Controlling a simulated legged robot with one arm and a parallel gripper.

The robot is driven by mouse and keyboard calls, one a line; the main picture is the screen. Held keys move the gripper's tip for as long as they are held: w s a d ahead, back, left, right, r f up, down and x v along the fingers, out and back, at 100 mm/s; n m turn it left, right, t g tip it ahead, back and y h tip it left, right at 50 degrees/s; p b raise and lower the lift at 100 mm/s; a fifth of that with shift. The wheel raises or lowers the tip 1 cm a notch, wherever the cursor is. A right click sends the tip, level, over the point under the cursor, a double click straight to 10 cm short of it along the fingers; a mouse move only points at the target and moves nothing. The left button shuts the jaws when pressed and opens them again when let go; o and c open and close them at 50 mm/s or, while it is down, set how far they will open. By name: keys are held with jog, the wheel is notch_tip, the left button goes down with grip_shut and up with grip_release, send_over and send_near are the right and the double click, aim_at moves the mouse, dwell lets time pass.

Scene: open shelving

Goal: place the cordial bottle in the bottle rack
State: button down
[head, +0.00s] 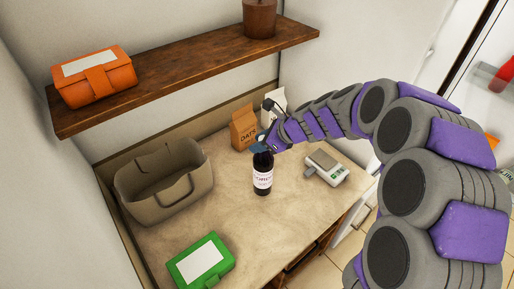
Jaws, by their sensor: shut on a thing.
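The cordial bottle (263,177) is dark with a pale label and stands upright over the middle of the counter. My gripper (262,146) is shut on the neck of the bottle, from above and the right. I cannot tell whether the bottle's base touches the counter. No bottle rack can be made out for certain; a wooden structure (318,247) shows partly below the counter's right edge, and most of it is hidden.
On the counter (222,217) are a beige basket (135,200), a green case (201,262), an oats bag (244,128), a white bag (274,103) and a scale (326,167). A wooden shelf (190,72) above holds an orange case (93,77) and a brown container (260,18).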

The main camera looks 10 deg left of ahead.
jog(key=shift+w+a, duration=0.3)
jog(key=shift+w, duration=0.4)
notch_tip(320, 180, down, 3)
jog(key=shift+r+b, duration=0.2)
jog(key=shift+b, duration=0.5)
jog(key=shift+w+a+f, duration=0.1)
jog(key=shift+f, duration=0.4)
jog(key=shift+a, duration=0.15)
jog(key=c, duration=0.7)
grip_release()
jog(key=shift+d, duration=0.2)
